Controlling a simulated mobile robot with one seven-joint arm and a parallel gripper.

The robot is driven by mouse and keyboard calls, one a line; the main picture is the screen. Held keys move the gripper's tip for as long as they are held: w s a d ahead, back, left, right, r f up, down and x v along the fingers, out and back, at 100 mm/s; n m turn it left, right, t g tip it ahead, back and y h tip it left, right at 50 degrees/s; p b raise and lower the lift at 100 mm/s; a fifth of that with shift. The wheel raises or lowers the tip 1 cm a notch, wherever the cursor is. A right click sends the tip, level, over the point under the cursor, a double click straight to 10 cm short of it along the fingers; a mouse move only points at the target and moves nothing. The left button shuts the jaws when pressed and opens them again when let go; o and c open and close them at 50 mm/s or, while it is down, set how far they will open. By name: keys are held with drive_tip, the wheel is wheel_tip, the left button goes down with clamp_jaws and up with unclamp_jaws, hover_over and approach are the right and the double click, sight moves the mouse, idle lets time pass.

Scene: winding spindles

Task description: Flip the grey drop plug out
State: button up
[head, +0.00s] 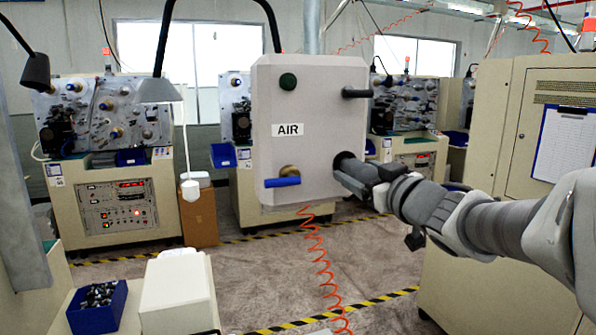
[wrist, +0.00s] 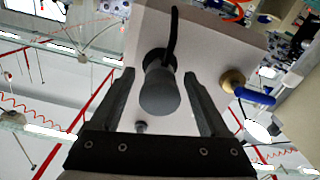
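The grey drop plug (wrist: 160,92) shows in the wrist view as a thick grey cylinder on the pale face of the panel marked AIR. My gripper (wrist: 159,76) is open, with one finger on each side of the plug and small gaps visible. In the head view my gripper (head: 355,170) is at the lower right of the AIR panel (head: 325,128). There it hides most of the plug, and contact cannot be made out.
A beige cabinet (head: 490,130) stands close on the right, beside my arm. A coiled red hose (head: 318,265) hangs below the panel.

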drive_tip(key=shift+s, duration=0.1)
drive_tip(key=v, duration=1.7)
